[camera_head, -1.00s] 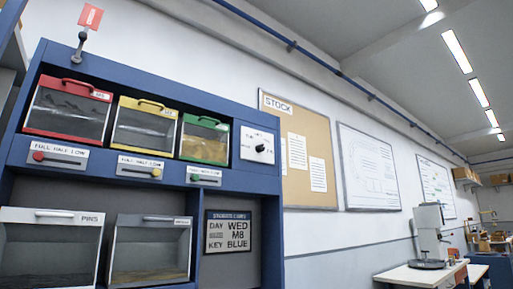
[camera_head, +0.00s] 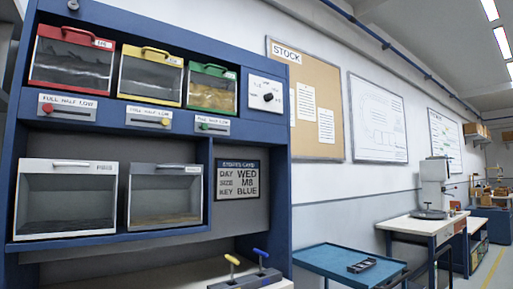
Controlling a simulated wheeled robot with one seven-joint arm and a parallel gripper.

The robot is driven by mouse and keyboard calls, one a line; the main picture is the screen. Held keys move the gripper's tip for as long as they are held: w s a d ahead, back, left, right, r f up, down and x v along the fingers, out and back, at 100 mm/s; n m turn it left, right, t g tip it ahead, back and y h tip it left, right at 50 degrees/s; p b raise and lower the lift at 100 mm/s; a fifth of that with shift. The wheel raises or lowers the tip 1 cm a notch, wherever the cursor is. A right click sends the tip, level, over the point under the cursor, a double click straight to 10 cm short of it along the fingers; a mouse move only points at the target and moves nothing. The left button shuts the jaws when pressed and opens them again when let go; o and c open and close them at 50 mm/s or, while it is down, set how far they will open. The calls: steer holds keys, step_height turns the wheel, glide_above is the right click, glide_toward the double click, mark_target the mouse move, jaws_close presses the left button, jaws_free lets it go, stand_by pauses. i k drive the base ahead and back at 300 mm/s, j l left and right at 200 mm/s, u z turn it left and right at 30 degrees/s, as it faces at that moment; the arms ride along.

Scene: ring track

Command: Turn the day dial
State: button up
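The day dial (camera_head: 268,97) is a black round knob on a white square plate (camera_head: 257,84), at the upper right of the blue cabinet. Its small printed labels are too small to read surely. A dark card (camera_head: 238,179) below it reads DAY WED, SIZE M8, KEY BLUE. My gripper is not in view.
The blue cabinet (camera_head: 203,137) holds red, yellow and green framed bins above sliders marked FULL HALF LOW, and two lower bins. Yellow and blue T-handled keys (camera_head: 262,254) stand on the bench. A blue cart (camera_head: 345,262) with a black tray stands to the right.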

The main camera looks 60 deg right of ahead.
mark_target(268, 96)
steer(key=l+z, duration=0.3)
steer(key=l, duration=0.35)
steer(key=i+l+z, duration=0.1)
steer(key=l+z, duration=0.25)
steer(key=l, duration=0.25)
